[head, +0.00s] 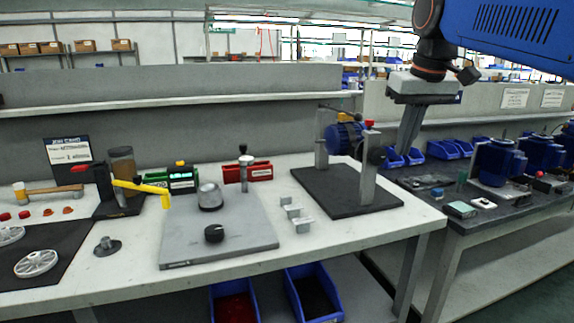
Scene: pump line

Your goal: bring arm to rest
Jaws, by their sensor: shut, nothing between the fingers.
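My gripper (408,137) hangs from my blue arm at the upper right of the head view. Its fingers point down and are together, with nothing between them. It appears near the right end of the light workbench (345,233), in front of the gap toward the darker bench. The lower fingertips overlap the view of blue bins behind. A blue pump motor (343,138) in a grey stand on a black mat (325,189) is left of the gripper, apart from it in the picture.
A grey plate (247,242) with a black knob and metal part lies mid-bench. A yellow tool (140,187), a hammer (48,192) and white wheels (37,263) are at left. Blue motors (498,160) stand on the darker right bench. Blue bins (313,292) sit below.

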